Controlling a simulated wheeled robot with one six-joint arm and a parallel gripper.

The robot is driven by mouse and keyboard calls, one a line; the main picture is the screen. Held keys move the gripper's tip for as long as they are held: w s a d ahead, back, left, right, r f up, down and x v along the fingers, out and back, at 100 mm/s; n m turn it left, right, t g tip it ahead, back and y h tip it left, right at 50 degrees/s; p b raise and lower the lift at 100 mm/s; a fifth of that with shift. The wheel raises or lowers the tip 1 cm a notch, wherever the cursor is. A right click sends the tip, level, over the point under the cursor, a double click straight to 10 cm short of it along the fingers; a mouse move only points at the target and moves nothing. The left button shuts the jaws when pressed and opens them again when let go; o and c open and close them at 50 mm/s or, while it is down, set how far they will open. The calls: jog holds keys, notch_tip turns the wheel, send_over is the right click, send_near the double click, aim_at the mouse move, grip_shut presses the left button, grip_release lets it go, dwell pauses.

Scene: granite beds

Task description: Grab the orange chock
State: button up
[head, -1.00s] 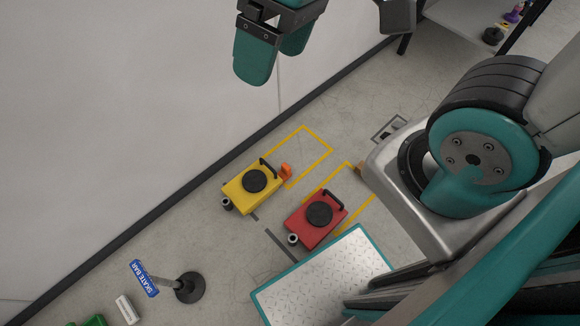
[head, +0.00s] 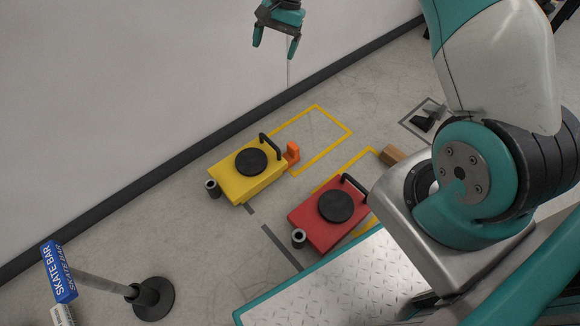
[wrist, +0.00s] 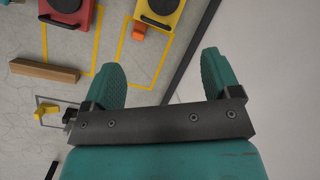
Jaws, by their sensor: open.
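The orange chock (head: 291,153) sits on the floor against the right end of the yellow skate (head: 247,174), close to the skate's black handle. It also shows in the wrist view (wrist: 139,31), just below the yellow skate (wrist: 159,9). My gripper (head: 276,46) is open and empty, high above the floor near the wall, up and slightly left of the chock in the head view. In the wrist view my gripper (wrist: 160,78) has its two teal fingers spread apart, with bare floor and a yellow line between them.
A red skate (head: 327,215) stands right of the yellow one, with a brown wooden block (head: 391,155) beyond it. The wall with its black skirting (head: 180,162) runs close behind. A blue SKATE BAR sign (head: 58,272) stands at lower left. The yellow-outlined floor (head: 320,130) is empty.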

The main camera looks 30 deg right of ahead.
aim_at(290, 147)
jog(key=w+d+f+m+b, duration=0.15)
jog(key=d+f+b, duration=0.25)
jog(key=f, duration=0.7)
jog(key=d+f+m+b, duration=0.3)
jog(key=f+b, duration=0.2)
jog(key=f, duration=0.6)
jog(key=w+d+f+m+b, duration=0.15)
jog(key=d+f+b, duration=0.25)
jog(key=f, duration=0.7)
jog(key=shift+m+y, duration=0.3)
jog(key=shift+m, duration=0.1)
jog(key=b+x, duration=0.2)
jog(key=x, duration=0.1)
jog(key=b+x, duration=0.2)
jog(key=x, duration=0.2)
jog(key=s+b+x, duration=0.1)
jog(key=b+x, duration=0.1)
jog(key=x, duration=0.2)
jog(key=shift+b, duration=0.35)
jog(key=b+x, duration=0.5)
jog(key=x, duration=0.1)
jog(key=shift+f, duration=0.15)
jog(key=c, duration=1.2)
jog(key=shift+r, duration=0.25)
